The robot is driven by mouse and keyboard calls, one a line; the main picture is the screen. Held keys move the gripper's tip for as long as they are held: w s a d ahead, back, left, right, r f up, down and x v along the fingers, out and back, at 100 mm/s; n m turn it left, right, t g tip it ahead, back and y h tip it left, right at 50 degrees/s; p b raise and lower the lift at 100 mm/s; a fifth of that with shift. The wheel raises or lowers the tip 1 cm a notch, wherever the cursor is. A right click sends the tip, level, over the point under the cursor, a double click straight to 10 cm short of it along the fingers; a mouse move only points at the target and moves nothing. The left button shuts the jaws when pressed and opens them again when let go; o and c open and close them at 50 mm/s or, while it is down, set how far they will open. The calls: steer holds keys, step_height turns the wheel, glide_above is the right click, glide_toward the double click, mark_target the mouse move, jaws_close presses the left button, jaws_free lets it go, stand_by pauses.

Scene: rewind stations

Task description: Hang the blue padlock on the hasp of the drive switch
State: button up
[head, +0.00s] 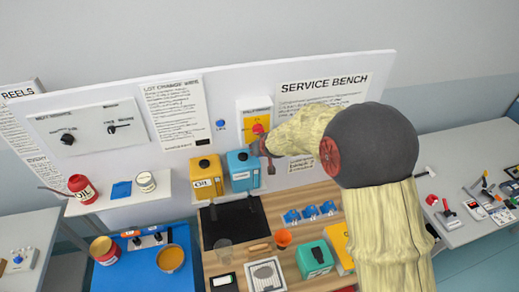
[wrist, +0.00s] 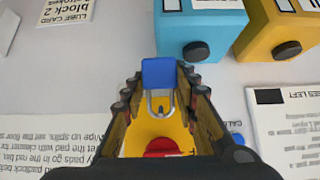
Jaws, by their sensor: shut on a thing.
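My gripper (wrist: 160,92) is shut on the blue padlock (wrist: 158,72), which sits between the fingertips in the wrist view. Its metal shackle (wrist: 160,104) points down in that view, over the yellow plate of the drive switch (wrist: 142,135). The switch's red knob (wrist: 163,148) shows below the shackle. I cannot make out the hasp or tell whether the shackle is through it. In the head view my gripper (head: 264,150) is at the lower right of the drive switch (head: 252,119), close to its red knob (head: 258,129). The padlock is not clear there.
A round blue thing (head: 221,125) is on the board left of the switch. Several blue items (head: 310,212) lie on the wooden bench below.

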steer(key=o, duration=1.2)
steer(key=shift+o, duration=0.2)
steer(key=v, duration=1.2)
